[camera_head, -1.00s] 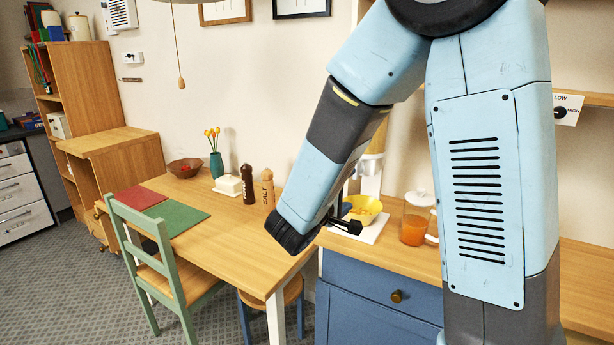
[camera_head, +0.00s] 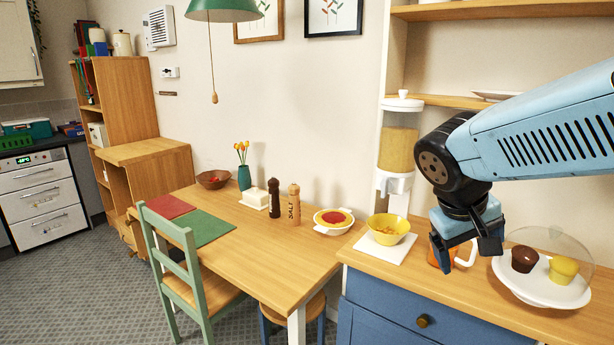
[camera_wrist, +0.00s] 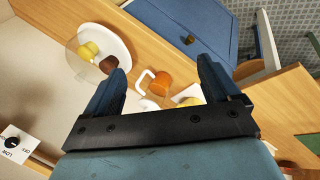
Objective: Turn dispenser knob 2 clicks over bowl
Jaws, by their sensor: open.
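The dispenser (camera_head: 398,150) is a clear upright canister of tan grains with a white lid and a white lower part (camera_head: 395,184), against the wall in the head view. I cannot make out its knob clearly. The yellow bowl (camera_head: 391,238) stands below it on a white board (camera_head: 377,247), with some orange-yellow food inside. My gripper (camera_head: 468,250) points down to the right of the bowl, in front of an orange jug. In the wrist view my gripper (camera_wrist: 162,70) has its fingers wide apart with nothing held.
The orange jug (camera_wrist: 160,82) with a white handle shows between the fingers. A domed white plate with cupcakes (camera_head: 540,281) stands to the right. A white dish with red food (camera_head: 333,220), a salt mill (camera_head: 294,205) and a dark mill (camera_head: 274,199) stand left. Shelves (camera_head: 480,102) are above.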

